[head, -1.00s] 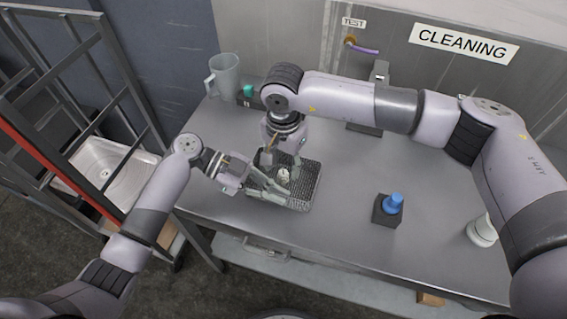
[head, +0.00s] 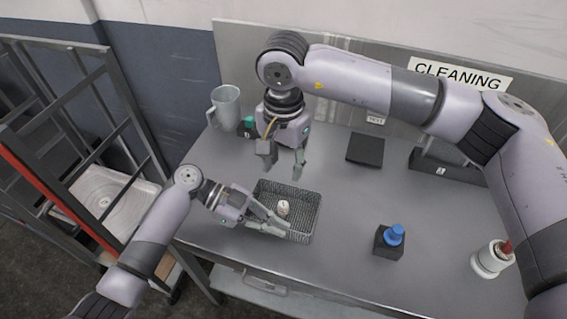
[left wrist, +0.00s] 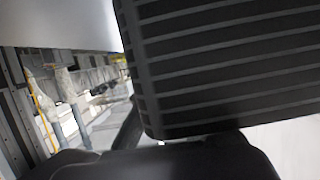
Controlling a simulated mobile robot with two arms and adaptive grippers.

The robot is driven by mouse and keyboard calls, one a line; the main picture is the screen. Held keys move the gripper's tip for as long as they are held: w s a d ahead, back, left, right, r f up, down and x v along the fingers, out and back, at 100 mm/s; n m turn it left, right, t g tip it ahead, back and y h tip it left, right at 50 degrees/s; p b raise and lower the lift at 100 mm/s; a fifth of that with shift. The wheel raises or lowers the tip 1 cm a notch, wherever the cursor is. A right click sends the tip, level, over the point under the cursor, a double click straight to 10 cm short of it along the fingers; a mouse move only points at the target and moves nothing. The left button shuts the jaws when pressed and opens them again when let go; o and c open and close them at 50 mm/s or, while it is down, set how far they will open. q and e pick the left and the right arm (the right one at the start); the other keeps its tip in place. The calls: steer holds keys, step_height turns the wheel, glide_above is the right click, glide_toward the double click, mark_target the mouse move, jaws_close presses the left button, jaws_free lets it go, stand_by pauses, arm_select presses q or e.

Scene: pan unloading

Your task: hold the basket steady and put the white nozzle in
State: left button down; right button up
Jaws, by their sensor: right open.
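The dark wire-mesh basket (head: 308,214) stands on the grey table in the head view. The white nozzle (head: 283,208) is inside it, near the middle, and looks upright. My left gripper (head: 280,226) is at the basket's near left side, its fingers along the near wall and seemingly closed on it. My right gripper (head: 283,164) is open and empty, above and behind the basket, apart from the nozzle. The left wrist view is filled by a dark ribbed surface and shows neither nozzle nor basket clearly.
A blue-topped piece sits in a black block (head: 388,243) to the right. A white cylinder with a red top (head: 492,259) stands near the right arm. A clear pitcher (head: 226,107) and a flat black block (head: 365,149) are at the back. The table between basket and blue-topped piece is clear.

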arm_select(q)
steer(key=c, duration=1.7)
jaws_free()
steer(key=v, duration=1.2)
